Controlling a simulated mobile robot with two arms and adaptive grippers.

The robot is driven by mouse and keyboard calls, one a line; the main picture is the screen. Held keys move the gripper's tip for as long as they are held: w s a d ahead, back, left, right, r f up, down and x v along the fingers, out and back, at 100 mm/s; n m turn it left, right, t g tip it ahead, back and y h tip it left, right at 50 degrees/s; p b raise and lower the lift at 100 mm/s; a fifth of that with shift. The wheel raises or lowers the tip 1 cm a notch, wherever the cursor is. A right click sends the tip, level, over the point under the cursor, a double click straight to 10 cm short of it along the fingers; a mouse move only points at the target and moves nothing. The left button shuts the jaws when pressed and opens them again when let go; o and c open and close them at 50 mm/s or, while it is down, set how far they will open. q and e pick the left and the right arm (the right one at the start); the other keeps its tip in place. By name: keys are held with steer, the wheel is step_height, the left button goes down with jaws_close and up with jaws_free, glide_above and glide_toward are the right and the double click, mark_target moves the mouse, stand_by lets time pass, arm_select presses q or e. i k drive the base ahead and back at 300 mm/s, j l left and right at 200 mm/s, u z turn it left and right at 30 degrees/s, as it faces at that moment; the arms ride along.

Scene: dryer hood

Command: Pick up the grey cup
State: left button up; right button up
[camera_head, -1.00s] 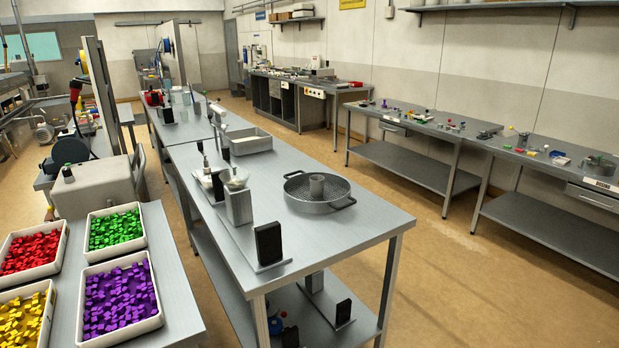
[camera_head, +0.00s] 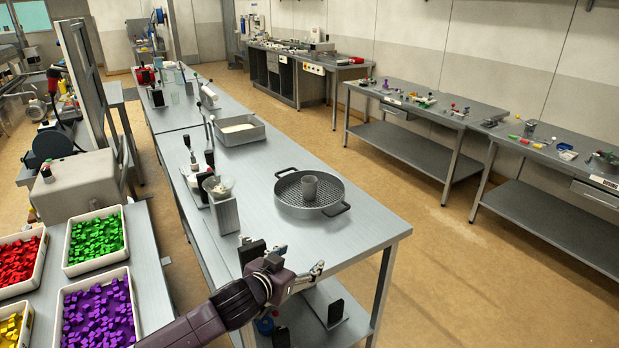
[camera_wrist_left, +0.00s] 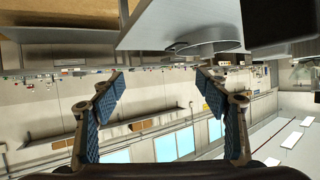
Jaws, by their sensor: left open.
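The grey cup (camera_head: 310,188) stands upright in a round dark-grey pan with two handles (camera_head: 276,200) on the long metal table. My left gripper (camera_head: 302,264) is over the table's near end, in front of the pan and clear of the cup. In the left wrist view my left gripper (camera_wrist_left: 160,92) is open, with nothing between its blue-padded fingers. That view looks upside down; the pan's grey side (camera_wrist_left: 208,46) shows near its top, and I cannot make out the cup there. My right gripper is in neither view.
A grey square container (camera_head: 225,212) and a black upright plate (camera_head: 250,254) stand left of the pan. A grey tray (camera_head: 240,140) lies farther back. The tabletop right of the pan is clear. Bins of coloured cubes, one purple (camera_head: 63,292), are at left.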

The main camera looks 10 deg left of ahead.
mark_target(308, 183)
steer(key=i+j, duration=0.2)
steer(key=i, duration=0.3)
steer(key=i+j, duration=0.2)
steer(key=i, duration=0.3)
steer(key=i+j, duration=0.2)
steer(key=i, duration=0.3)
